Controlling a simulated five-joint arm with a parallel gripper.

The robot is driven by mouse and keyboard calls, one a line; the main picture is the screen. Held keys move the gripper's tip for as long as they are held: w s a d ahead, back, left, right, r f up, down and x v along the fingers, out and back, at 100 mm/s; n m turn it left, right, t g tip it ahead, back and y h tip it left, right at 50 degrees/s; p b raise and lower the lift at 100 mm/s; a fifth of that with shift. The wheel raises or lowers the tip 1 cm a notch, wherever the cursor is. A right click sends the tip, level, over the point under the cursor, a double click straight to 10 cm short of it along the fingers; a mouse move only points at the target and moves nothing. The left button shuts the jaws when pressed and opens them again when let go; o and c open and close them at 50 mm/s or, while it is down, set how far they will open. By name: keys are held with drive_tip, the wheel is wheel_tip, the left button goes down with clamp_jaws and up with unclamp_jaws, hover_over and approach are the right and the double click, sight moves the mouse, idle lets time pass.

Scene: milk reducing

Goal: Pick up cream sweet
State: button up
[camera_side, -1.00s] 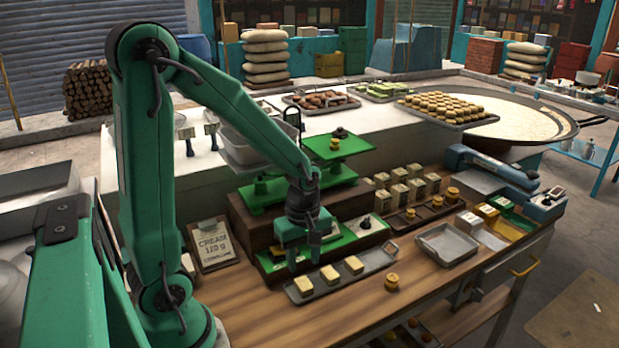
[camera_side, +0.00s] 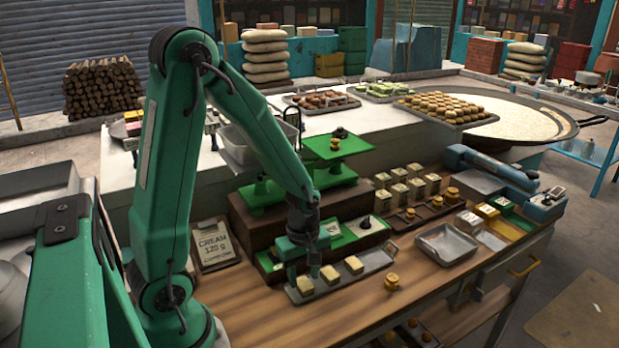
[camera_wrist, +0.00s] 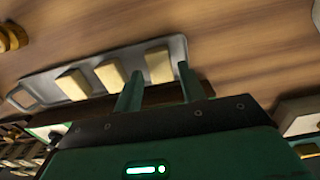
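Three pale cream sweet blocks lie in a row on a narrow grey tray (camera_side: 375,262): a left block (camera_side: 305,285), a middle block (camera_side: 329,275) and a right block (camera_side: 354,265). My gripper (camera_side: 303,275) is low over the left end of the tray, pointing down at the left block. In the wrist view my gripper (camera_wrist: 158,87) is open, its two fingers apart. The nearest block (camera_wrist: 158,65) shows in the gap between them and a little beyond the tips. I cannot tell whether a finger touches it. The other blocks lie left of the fingers in the wrist view.
A sign reading "CREAM 120 g" (camera_side: 214,244) leans left of the tray. A green balance scale (camera_side: 338,147) stands behind. A round yellow weight (camera_side: 392,282) and an empty grey tray (camera_side: 447,242) are to the right.

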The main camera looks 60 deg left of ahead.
drive_tip(key=shift+f, duration=1.15)
drive_tip(key=c, duration=0.7)
drive_tip(key=shift+c, duration=0.2)
drive_tip(key=shift+r, duration=0.2)
drive_tip(key=shift+r, duration=1.5)
drive_tip(key=s+d+r, duration=0.4)
drive_tip(key=d+r, duration=0.3)
drive_tip(key=d, duration=0.4)
drive_tip(key=shift+r, duration=0.3)
